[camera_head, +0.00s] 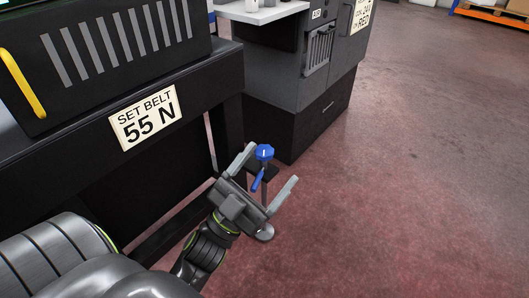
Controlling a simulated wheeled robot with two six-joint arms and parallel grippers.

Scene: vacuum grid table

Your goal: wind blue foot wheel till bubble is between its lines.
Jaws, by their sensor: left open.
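The blue foot wheel (264,152) stands low above the floor, near the middle of the view, with a small white mark on its top. A blue handle-like part (257,180) shows just below it, over a dark post or foot. My left gripper (272,164) is open, one finger to the left of the blue wheel and the other to the right and nearer. I cannot tell whether either finger touches the wheel. No bubble or level lines show. My right gripper is out of view.
A black machine frame with a sign reading "SET BELT 55 N" (144,118) stands at the left, close to my arm. A dark cabinet (290,115) stands behind the wheel. The reddish floor (430,190) to the right is clear. An orange rack (490,12) is far back.

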